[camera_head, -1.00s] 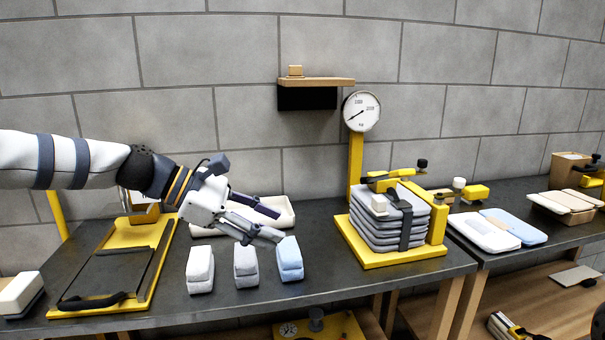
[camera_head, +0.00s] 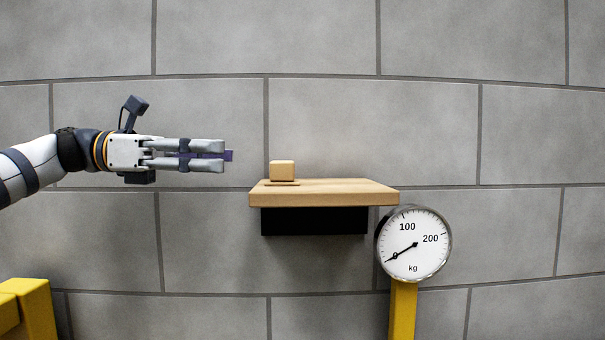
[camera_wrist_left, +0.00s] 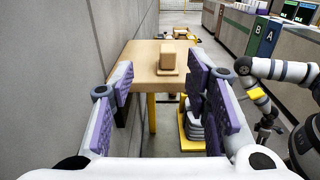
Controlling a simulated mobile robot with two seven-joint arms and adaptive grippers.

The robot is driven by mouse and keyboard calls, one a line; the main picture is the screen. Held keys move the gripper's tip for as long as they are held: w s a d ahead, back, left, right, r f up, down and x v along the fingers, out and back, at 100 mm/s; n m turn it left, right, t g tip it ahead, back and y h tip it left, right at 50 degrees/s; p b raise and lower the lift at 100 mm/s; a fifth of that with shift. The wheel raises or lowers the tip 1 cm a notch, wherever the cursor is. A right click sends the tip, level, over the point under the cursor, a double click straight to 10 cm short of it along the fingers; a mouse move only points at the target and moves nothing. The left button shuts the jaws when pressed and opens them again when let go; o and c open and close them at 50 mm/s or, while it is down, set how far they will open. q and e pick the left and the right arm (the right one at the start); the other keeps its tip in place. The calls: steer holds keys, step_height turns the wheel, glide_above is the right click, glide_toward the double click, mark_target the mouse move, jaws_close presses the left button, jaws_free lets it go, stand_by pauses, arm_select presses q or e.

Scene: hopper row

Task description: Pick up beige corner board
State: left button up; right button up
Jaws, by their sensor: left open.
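The beige corner board appears as a small beige block (camera_head: 282,170) standing on the left part of a wooden wall shelf (camera_head: 335,190). In the left wrist view the block (camera_wrist_left: 168,57) stands upright on the shelf top, straight ahead between my fingers, with a thin flat piece under it. My left gripper (camera_head: 228,155) is open and empty, level, a little left of the block and slightly higher, not touching it. In the left wrist view its purple-padded fingers (camera_wrist_left: 165,85) are spread wide. What seems to be my right arm shows at that view's right side; its gripper's state is unclear.
A round kg dial (camera_head: 413,245) on a yellow post stands just right of and below the shelf. The grey block wall (camera_head: 330,120) is close behind the shelf. A stack of grey bags (camera_wrist_left: 195,128) is low beyond it. The space between gripper and block is clear.

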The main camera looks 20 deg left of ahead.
mark_target(282, 164)
arm_select(q)
steer(key=x, duration=0.3)
steer(key=b+x, duration=0.1)
steer(key=x, duration=0.3)
steer(key=s+f+x, duration=0.1)
steer(key=x, duration=0.2)
steer(key=shift+d, duration=0.45)
steer(key=shift+w+d+r, duration=0.1)
steer(key=shift+w+d, duration=0.05)
steer(key=shift+d, duration=0.05)
steer(key=shift+r, duration=0.1)
arm_select(e)
steer(key=s+f, duration=0.2)
steer(key=s, duration=0.1)
steer(key=shift+g, duration=0.4)
arm_select(q)
jaws_close()
